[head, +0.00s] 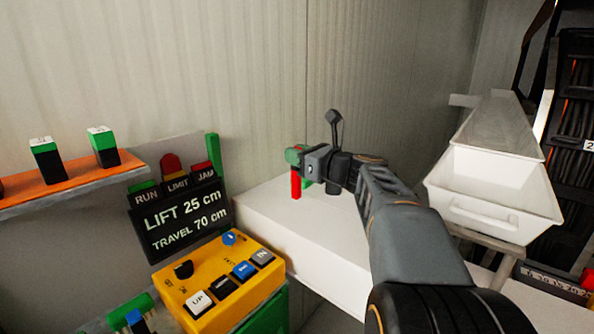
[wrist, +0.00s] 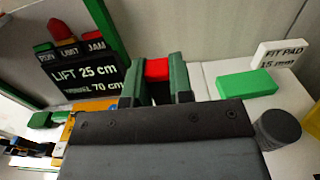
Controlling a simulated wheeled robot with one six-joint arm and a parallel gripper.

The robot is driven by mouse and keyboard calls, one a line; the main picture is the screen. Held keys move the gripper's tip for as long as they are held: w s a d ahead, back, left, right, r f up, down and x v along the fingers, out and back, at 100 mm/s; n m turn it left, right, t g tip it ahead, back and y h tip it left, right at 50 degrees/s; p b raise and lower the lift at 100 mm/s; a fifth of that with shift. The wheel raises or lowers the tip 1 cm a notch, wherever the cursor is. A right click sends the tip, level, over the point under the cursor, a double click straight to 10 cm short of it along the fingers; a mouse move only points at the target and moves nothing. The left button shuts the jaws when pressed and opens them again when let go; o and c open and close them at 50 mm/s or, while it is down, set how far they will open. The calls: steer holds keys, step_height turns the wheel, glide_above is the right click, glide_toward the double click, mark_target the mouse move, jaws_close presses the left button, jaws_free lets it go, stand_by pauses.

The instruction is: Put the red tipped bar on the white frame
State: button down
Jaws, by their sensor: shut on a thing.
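My gripper (head: 295,156) is over the white bench top in the head view, its green fingers shut on a red piece (head: 296,184) that hangs upright below them. In the wrist view the red end (wrist: 157,69) shows between the two green fingers (wrist: 157,88); I take it for the red tipped bar. No white thing in view is clearly the white frame.
The white bench (head: 285,222) has free room in front. A green block (wrist: 248,85), a white fit pad block (wrist: 280,53) and a dark cylinder (wrist: 279,129) stand near my gripper. A yellow control box (head: 222,275), a black sign (head: 180,220) and a white bin (head: 495,190) flank it.

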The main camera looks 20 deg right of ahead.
steer(key=shift+w+d+f+b, duration=0.15)
steer(key=shift+f+b, duration=0.1)
steer(key=shift+f, duration=0.7)
steer(key=shift+w+f+b, duration=0.15)
steer(key=shift+f+b, duration=0.05)
steer(key=shift+f, duration=0.75)
steer(key=shift+f, duration=0.15)
steer(key=c, duration=1)
jaws_free()
steer(key=shift+f, duration=0.1)
steer(key=shift+s+r, duration=0.1)
steer(key=shift+r, duration=0.15)
steer(key=v, duration=0.7)
steer(key=shift+s+d+f, duration=0.1)
steer(key=shift+s, duration=0.05)
